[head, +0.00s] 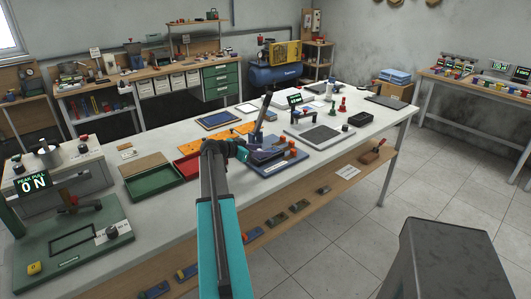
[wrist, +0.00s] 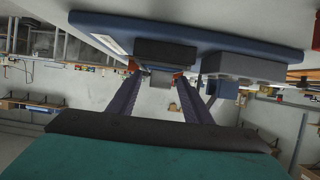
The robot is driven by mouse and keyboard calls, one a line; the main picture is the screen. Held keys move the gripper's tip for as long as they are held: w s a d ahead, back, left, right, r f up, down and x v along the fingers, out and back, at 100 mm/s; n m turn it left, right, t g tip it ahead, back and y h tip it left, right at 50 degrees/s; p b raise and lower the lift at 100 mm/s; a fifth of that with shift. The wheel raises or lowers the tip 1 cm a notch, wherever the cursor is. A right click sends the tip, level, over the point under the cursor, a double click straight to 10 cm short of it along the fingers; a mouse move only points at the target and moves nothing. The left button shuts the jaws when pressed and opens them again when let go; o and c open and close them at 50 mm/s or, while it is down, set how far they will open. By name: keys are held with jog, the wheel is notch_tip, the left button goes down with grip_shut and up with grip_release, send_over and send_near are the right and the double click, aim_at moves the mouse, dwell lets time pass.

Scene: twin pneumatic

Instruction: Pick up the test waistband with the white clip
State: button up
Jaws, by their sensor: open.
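My gripper (head: 262,153) is over the blue test base (head: 273,168) on the near edge of the white bench. In the wrist view my gripper (wrist: 160,88) is open, with its two dark fingers spread apart. A small grey block (wrist: 160,77) shows between or beyond the fingertips; I cannot tell whether they touch it. The blue base also spans the top of the wrist view (wrist: 235,32), with dark blocks on it. Orange-red posts (head: 292,145) stand on the base. I cannot make out the waistband or its white clip for certain; my gripper may hide them.
A red tray (head: 188,166) and a green tray (head: 155,183) lie left of my arm. An orange perforated plate (head: 225,137) lies behind. A grey pad (head: 320,136), a black box (head: 361,118) and red and green pieces (head: 342,104) stand to the right. A lower shelf (head: 300,212) holds small parts.

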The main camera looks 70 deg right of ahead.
dwell(0.4)
jog(key=c, duration=0.8)
jog(key=shift+r, duration=0.2)
jog(key=shift+r+b, duration=0.85)
jog(key=shift+r, duration=0.65)
jog(key=s+a+b, duration=0.1)
jog(key=s+a, duration=0.1)
jog(key=a, duration=0.3)
jog(key=s+a+r+b, duration=0.1)
jog(key=s+a, duration=0.1)
jog(key=a, duration=0.3)
jog(key=s+a+b, duration=0.1)
jog(key=s+a, duration=0.1)
jog(key=a, duration=0.3)
jog(key=shift+s+r+b, duration=0.1)
jog(key=shift+r+b, duration=0.2)
jog(key=shift+b, duration=0.1)
